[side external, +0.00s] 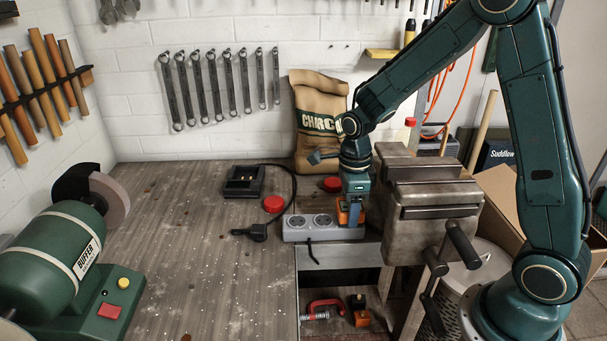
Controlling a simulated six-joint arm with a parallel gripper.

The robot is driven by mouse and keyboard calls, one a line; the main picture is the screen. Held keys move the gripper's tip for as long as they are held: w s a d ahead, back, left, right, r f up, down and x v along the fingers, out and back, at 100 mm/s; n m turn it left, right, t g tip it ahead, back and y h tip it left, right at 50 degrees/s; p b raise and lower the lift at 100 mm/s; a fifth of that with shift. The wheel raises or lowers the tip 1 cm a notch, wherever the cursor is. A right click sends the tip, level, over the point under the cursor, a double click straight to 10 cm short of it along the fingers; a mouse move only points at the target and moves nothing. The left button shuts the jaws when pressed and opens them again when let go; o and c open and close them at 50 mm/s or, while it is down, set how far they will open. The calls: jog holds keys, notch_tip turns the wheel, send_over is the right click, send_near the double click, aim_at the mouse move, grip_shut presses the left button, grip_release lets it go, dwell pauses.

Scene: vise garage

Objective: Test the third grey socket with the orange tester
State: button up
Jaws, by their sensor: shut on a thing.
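A grey socket strip (310,233) lies at the front edge of the bench, left of the vise. Two round sockets show on its left and middle; its right end is partly hidden behind the tester and my gripper. My gripper (353,212) points down over this right end and is shut on the orange tester (342,215). Only part of the tester's orange body shows around the fingers. It is at or just above the right end; I cannot tell whether its pins are in a socket.
The vise (425,205) stands close to the right of my gripper. A black plug (257,232) on a cable, a red lid (273,204) and a black charger (244,181) lie left and behind. A red clamp (323,308) sits below. The bench's left middle is mostly clear.

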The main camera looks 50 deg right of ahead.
jog(key=shift+f, duration=0.15)
jog(key=o, duration=1.4)
notch_tip(320, 180, up, 14)
jog(key=shift+f, duration=0.15)
